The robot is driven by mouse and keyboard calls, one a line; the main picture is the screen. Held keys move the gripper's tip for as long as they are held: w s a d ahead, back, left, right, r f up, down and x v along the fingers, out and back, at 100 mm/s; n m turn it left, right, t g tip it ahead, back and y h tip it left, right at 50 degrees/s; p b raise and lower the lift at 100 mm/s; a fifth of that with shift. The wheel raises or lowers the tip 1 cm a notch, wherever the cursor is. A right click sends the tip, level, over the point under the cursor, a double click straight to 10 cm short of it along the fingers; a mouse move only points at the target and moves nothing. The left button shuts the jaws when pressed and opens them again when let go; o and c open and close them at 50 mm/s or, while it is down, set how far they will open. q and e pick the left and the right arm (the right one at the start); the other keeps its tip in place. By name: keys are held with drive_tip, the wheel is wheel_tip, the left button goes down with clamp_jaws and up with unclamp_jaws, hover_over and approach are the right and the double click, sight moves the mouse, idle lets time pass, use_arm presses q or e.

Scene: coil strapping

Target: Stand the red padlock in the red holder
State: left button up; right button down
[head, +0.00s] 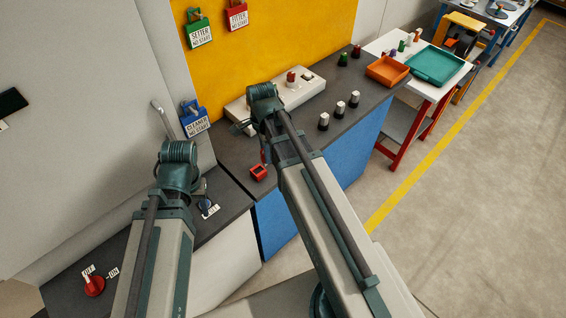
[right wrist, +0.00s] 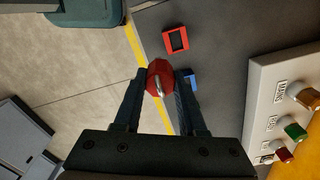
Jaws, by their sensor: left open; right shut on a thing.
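The red padlock (right wrist: 160,80) is between the fingers of my right gripper (right wrist: 161,84), which is shut on it; its pale metal shackle faces the wrist camera. In the head view, a sliver of the padlock (head: 263,157) shows below my right gripper (head: 262,140), mostly hidden by my arm. The red holder (head: 259,173), a small open square box, stands on the dark bench just below the padlock in the picture. In the right wrist view the holder (right wrist: 176,40) lies beyond the padlock, apart from it. My left gripper (head: 198,188) is open, largely hidden behind its wrist.
A pale control box (head: 300,92) with knobs stands behind my right gripper. Several silver-topped knobs (head: 339,108) stand to the right. A small blue thing (right wrist: 192,78) shows behind a right finger. A red rotary switch (head: 94,286) is at lower left. Tagged locks hang at the wall.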

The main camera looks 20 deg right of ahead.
use_arm(q)
drive_tip(key=shift+a+r+p, duration=0.1)
drive_tip(key=shift+r+p, duration=0.2)
drive_tip(key=shift+r, duration=0.3)
use_arm(e)
drive_tip(key=w+a, duration=0.1)
drive_tip(key=w+a+r, duration=0.1)
drive_tip(key=w, duration=0.1)
drive_tip(key=shift+a, duration=0.2)
use_arm(q)
drive_tip(key=shift+f, duration=0.1)
drive_tip(key=shift+f+b, duration=2.85)
drive_tip(key=shift+b, duration=0.1)
use_arm(e)
drive_tip(key=shift+f, duration=2.85)
use_arm(q)
drive_tip(key=shift+f, duration=0.1)
use_arm(e)
drive_tip(key=shift+f, duration=0.1)
use_arm(q)
drive_tip(key=shift+f+b, duration=1.8)
drive_tip(key=shift+b, duration=0.1)
use_arm(e)
drive_tip(key=shift+f, duration=1.8)
use_arm(q)
drive_tip(key=shift+r, duration=0.1)
use_arm(e)
drive_tip(key=shift+c, duration=2)
unclamp_jaws()
drive_tip(key=shift+r, duration=0.1)
